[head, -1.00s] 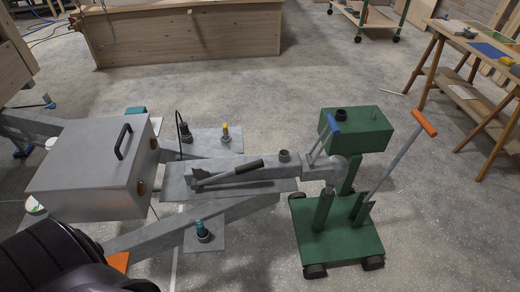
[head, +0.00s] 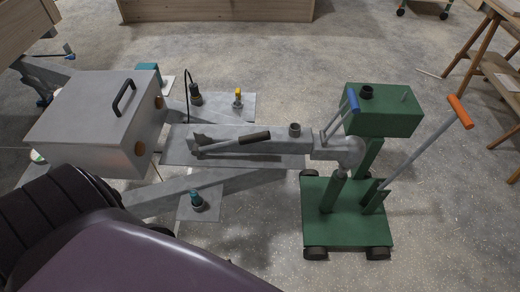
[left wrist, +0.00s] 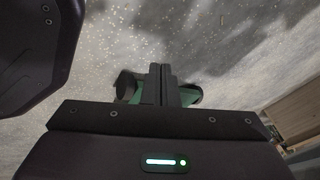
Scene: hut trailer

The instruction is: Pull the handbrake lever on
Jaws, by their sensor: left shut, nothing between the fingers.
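The lever does not show in that view. In the head view, a dark arm of mine fills the lower left, but no gripper fingers show. My right gripper is not in view.
A grey metal box (head: 95,115) with a black handle stands left of the lever. A green wheeled dolly (head: 345,225) carrying a green box (head: 384,112) and an orange-tipped handle (head: 460,110) stands at the right. Open floor lies beyond the coupling.

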